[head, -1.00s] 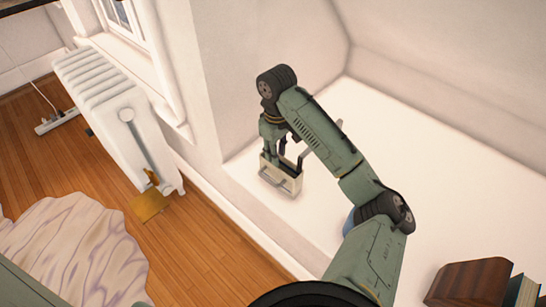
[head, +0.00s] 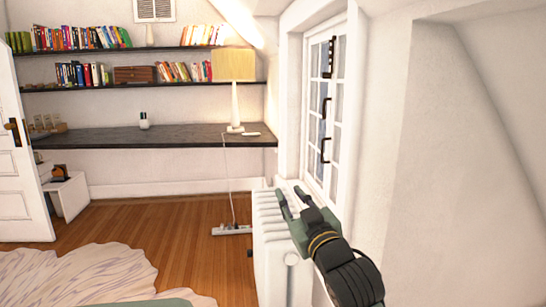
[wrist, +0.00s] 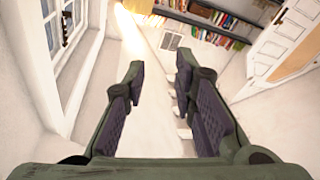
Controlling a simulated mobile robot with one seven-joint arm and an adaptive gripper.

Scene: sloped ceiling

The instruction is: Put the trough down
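My gripper (head: 290,191) is raised in front of the radiator and window in the head view. In the wrist view my gripper (wrist: 160,67) shows two dark-padded fingers spread apart with nothing between them. The trough is not in either view now.
A white radiator (head: 270,225) stands below the window (head: 325,110), close to my gripper in the head view. A dark desk (head: 180,137) bears a lamp (head: 235,75), with bookshelves above. A power strip (head: 232,230) and a pale rug (head: 80,272) lie on the wooden floor.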

